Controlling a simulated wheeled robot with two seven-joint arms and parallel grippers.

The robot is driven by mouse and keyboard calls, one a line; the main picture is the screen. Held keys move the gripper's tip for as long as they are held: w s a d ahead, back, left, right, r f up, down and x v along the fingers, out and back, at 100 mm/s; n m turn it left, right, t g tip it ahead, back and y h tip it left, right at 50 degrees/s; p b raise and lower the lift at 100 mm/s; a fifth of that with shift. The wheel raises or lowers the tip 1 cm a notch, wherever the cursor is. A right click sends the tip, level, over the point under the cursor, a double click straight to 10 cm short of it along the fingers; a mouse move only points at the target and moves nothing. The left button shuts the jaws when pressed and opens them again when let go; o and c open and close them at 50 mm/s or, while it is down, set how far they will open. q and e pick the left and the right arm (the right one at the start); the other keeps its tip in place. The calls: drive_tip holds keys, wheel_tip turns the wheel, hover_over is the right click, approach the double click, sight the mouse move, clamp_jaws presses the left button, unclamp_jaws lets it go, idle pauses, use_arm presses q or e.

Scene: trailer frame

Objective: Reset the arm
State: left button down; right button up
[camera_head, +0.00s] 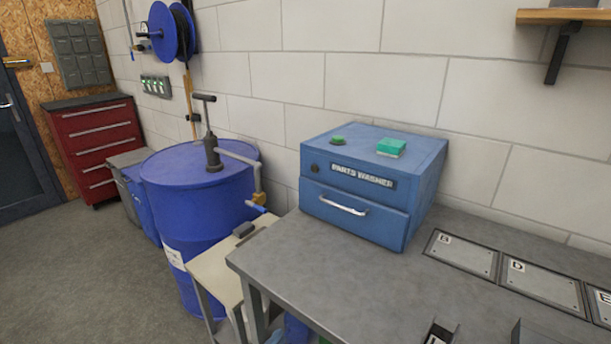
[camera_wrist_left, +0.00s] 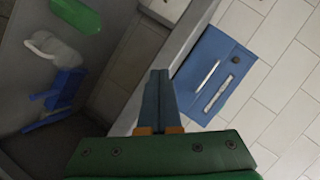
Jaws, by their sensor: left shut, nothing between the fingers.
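My left gripper (camera_wrist_left: 159,78) shows in the left wrist view, its two grey-blue fingers closed together with nothing between them. Orange pieces sit at the finger bases in front of a green body. The blue parts washer (camera_wrist_left: 215,75) lies to the right of the fingers in that view, with a visible gap to the fingertips. In the head view the parts washer (camera_head: 352,205) stands on the grey workbench (camera_head: 330,275) against the wall, its drawer closed. I cannot make out the left gripper clearly in the head view. My right gripper is not seen.
A blue drum (camera_head: 190,200) with a hand pump stands left of the bench, behind a small pale table (camera_head: 215,265). Lettered plates (camera_head: 465,255) lie on the bench's right. A red drawer cabinet (camera_head: 97,145) stands farther back. The bench's front middle is clear.

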use_arm(q)
drive_tip(key=s+a+f+n+g+y, duration=0.2)
drive_tip(key=s+a+f+n+g, duration=0.15)
drive_tip(key=s, duration=0.35)
drive_tip(key=s+a+f+n+g+y, duration=0.1)
drive_tip(key=s+a+f+n+g, duration=0.3)
drive_tip(key=s, duration=0.3)
drive_tip(key=s+a+f+n+g+y, duration=0.2)
drive_tip(key=s+a+n, duration=0.2)
drive_tip(key=s+n, duration=0.25)
wheel_tip(320, 180, down, 17)
drive_tip(key=s+m+g, duration=0.1)
drive_tip(key=s+g, duration=0.1)
drive_tip(key=s+a+f, duration=0.1)
drive_tip(key=s+f, duration=0.8)
drive_tip(key=s, duration=0.3)
drive_tip(key=shift+a+f+g, duration=0.35)
drive_tip(key=shift+a+f, duration=0.05)
drive_tip(key=shift+w, duration=0.1)
